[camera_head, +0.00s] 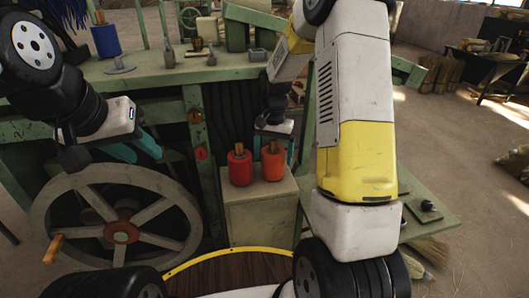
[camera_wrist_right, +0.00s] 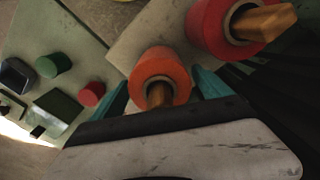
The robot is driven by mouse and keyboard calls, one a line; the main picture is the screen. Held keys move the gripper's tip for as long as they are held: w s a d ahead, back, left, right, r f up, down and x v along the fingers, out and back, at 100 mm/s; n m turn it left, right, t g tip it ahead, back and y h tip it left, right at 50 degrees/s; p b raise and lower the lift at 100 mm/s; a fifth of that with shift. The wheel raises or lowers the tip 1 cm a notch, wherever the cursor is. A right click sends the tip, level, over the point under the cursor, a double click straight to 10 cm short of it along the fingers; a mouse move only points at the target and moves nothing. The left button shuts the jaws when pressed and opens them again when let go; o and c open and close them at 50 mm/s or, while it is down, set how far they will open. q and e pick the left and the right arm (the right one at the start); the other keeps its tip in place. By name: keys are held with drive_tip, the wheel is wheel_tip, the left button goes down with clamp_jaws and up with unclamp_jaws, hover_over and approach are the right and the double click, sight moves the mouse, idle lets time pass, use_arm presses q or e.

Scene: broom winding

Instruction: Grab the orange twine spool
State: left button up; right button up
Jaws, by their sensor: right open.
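The orange twine spool (camera_head: 273,165) stands upright on a pale box (camera_head: 262,215), with a wooden core on top. The red spool (camera_head: 239,170) stands close to its left. My right gripper (camera_head: 277,147) is open above and around the orange spool. In the right wrist view the orange spool (camera_wrist_right: 163,67) lies between the two teal fingertips (camera_wrist_right: 160,88), and a gap shows on each side. The red spool (camera_wrist_right: 222,22) is beyond the right finger there. My left gripper (camera_head: 142,150) is open and empty above the large handwheel, its teal fingers apart.
The handwheel (camera_head: 122,232) with an orange handle fills the lower left. A green bench (camera_head: 180,75) behind carries a blue spool (camera_head: 105,40) and small metal parts.

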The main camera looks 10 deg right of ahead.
drive_tip(key=shift+c, duration=0.5)
drive_tip(key=shift+r, duration=0.1)
drive_tip(key=c, duration=1.6)
